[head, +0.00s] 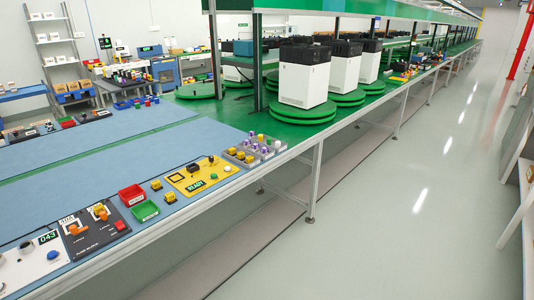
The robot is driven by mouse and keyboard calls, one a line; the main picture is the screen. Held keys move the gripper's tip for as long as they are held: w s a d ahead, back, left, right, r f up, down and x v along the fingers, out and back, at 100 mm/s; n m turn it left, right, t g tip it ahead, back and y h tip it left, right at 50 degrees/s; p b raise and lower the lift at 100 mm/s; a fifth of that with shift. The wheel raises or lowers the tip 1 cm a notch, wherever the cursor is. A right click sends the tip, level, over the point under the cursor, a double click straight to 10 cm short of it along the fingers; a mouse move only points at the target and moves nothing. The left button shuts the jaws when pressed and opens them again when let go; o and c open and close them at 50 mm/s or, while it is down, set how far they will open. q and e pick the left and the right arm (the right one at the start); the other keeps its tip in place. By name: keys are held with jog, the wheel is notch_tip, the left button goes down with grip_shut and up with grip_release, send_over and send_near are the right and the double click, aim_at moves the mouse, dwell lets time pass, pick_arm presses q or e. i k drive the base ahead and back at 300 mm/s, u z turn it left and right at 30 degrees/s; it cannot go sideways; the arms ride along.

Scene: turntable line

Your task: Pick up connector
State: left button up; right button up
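Neither of my grippers shows in the head view. I cannot tell for sure which piece is the connector. A grey tray (231,157) near the bench's right end holds several small yellow, purple and white pieces. Left of it lies a yellow board (178,179) with a "READY" display and small parts on it. A dark panel (84,247) at the front left carries orange and red parts.
A white panel (30,272) fills the lower left corner. White machines (303,77) stand on green turntables (298,117) behind. The blue bench top (75,172) is largely clear.

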aim_at(264, 151)
jog(key=z, duration=0.6)
jog(key=i, duration=2.3)
jog(key=u, duration=1.4)
